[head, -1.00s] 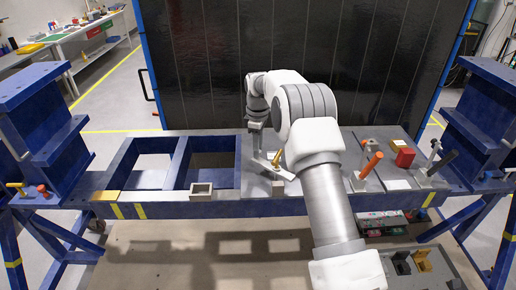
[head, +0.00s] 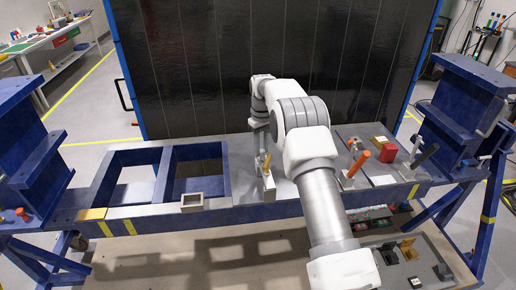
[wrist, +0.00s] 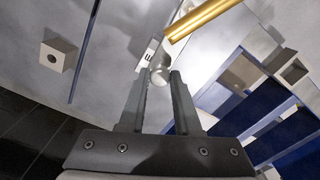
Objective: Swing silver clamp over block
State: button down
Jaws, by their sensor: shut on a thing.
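The silver clamp (head: 266,181) is a flat bar with a gold pin (head: 267,162) standing on it. In the head view it points toward the front edge of the bench, and its front end appears over the small grey block's spot, so little of that block shows. My gripper (head: 262,150) is at the clamp's rear end. In the wrist view my gripper (wrist: 161,78) has its fingers on a round silver knob of the clamp (wrist: 158,75). The gold pin (wrist: 205,20) lies just beyond the fingertips. Contact between clamp and block cannot be told.
A hollow square block (head: 192,202) sits on the blue frame at left, by two openings. A dark panel (head: 290,65) stands behind the bench.

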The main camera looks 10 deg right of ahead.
jog(key=shift+d+m, duration=0.3)
jog(key=shift+m, duration=0.1)
jog(key=c, duration=0.6)
grip_release()
notch_tip(320, 180, up, 18)
jog(key=p, duration=0.2)
jog(key=shift+f, duration=0.25)
